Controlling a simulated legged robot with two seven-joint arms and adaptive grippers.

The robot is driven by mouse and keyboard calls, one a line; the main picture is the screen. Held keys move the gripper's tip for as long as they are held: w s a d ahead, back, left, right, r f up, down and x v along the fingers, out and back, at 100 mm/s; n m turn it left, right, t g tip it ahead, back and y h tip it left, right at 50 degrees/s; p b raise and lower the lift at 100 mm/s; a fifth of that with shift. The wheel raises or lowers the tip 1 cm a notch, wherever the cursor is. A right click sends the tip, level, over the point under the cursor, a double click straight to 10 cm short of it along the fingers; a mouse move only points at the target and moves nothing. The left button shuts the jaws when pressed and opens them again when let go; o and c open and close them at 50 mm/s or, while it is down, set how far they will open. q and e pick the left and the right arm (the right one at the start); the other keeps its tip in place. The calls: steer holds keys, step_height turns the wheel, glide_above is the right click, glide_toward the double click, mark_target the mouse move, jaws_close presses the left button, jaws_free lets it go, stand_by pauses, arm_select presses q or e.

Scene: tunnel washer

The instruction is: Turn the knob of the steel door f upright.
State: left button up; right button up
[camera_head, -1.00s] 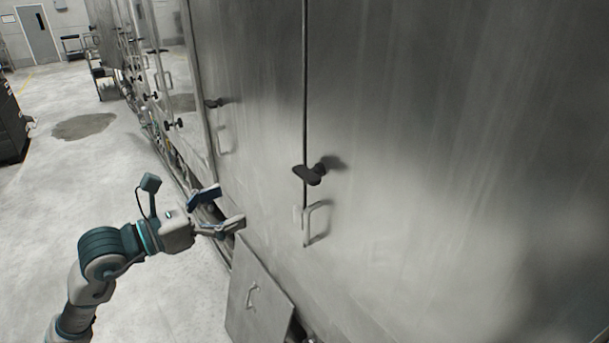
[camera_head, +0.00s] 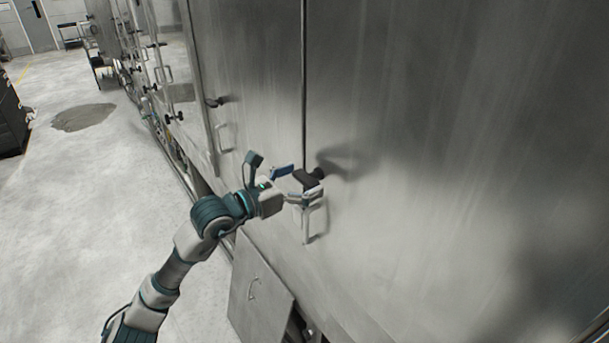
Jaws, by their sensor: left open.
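The steel door (camera_head: 440,160) fills the right of the view, with a dark seam along its left edge. Its black knob (camera_head: 309,178) sits at that seam and lies roughly sideways, not upright. A metal pull handle (camera_head: 318,222) is just below the knob. My left gripper (camera_head: 299,183) is open at the knob, one finger above and one below its left end. Whether the fingers touch the knob cannot be told. The lower finger covers part of the knob and the handle's top. My right gripper is not in view.
Another black knob (camera_head: 216,102) and a handle (camera_head: 224,137) are on the panel to the left. A low panel with a handle (camera_head: 255,290) juts out below. Open floor (camera_head: 80,210) lies left, with a dark cabinet (camera_head: 12,120) at the edge.

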arm_select(q)
steer(key=shift+d, duration=0.15)
steer(key=shift+c, duration=1.4)
steer(key=shift+d, duration=0.15)
steer(key=c, duration=0.9)
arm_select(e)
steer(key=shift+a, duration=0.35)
